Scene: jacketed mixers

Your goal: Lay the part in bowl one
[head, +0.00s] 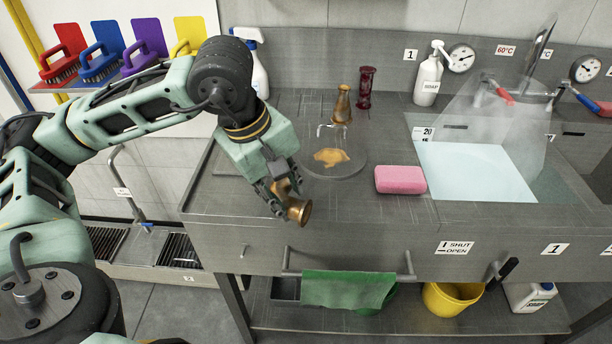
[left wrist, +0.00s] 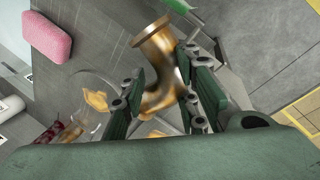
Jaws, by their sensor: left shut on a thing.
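My left gripper (head: 283,190) is shut on a brass, curved pipe part (head: 298,211) with a flared end. It holds the part in the air near the counter's front left edge. In the left wrist view the part (left wrist: 155,55) sits between the fingers, flange pointing away. A basin (head: 475,172) with a pale blue surface is sunk in the counter at the right, under a clear, tilted sheet. A "1" label is on the wall near it and another on the counter front; I cannot tell for sure which bowl is one. My right gripper is not in view.
A clear round dish (head: 347,170) with an orange-brown patch stands on the counter (head: 240,190). A pink sponge (head: 400,179), a brass piece (head: 341,104), a red piece (head: 365,88) and a soap bottle (head: 428,80) stand around. A green towel (head: 348,290) hangs in front.

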